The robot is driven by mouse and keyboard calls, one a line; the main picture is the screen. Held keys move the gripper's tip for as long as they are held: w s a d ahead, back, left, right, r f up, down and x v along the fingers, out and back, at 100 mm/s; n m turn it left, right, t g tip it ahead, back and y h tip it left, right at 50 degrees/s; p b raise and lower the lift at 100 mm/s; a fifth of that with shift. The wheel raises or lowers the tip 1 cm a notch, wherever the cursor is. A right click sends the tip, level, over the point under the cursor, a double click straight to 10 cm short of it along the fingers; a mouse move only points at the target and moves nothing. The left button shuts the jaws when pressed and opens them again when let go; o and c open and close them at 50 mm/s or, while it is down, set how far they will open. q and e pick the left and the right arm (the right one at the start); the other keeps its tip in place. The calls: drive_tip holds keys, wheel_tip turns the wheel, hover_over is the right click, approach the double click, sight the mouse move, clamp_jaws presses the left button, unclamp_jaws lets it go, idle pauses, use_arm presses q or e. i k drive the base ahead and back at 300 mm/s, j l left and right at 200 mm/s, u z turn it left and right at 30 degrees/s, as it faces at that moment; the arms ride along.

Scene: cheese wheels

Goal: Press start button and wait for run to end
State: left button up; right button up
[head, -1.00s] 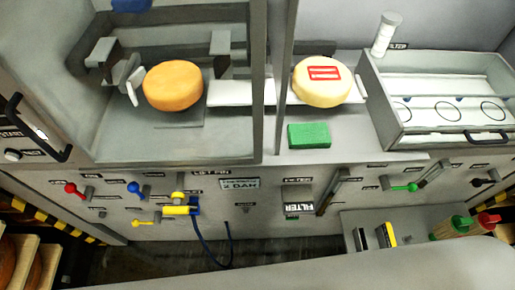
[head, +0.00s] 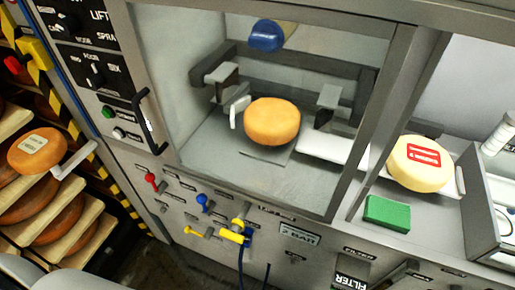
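The control panel (head: 85,75) stands at the left of the machine in the head view. On its lower part are a green button (head: 108,112) and a white button (head: 118,133); their small labels are too blurred to read here. An orange cheese wheel (head: 272,122) sits inside the machine chamber between grey clamp-like parts, under a blue-ended cylinder (head: 268,36). A pale cheese wheel (head: 418,164) with a red mark sits outside the chamber to the right. Neither of my grippers is in view.
A rack of cheese wheels (head: 38,151) on wooden shelves stands at the far left, beside yellow-black striped edging. A dark handle (head: 149,121) juts out beside the buttons. A green block (head: 387,213) lies on the right ledge. Coloured valve levers line the front below.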

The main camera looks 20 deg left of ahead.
sight(105, 112)
drive_tip(key=u, duration=1.65)
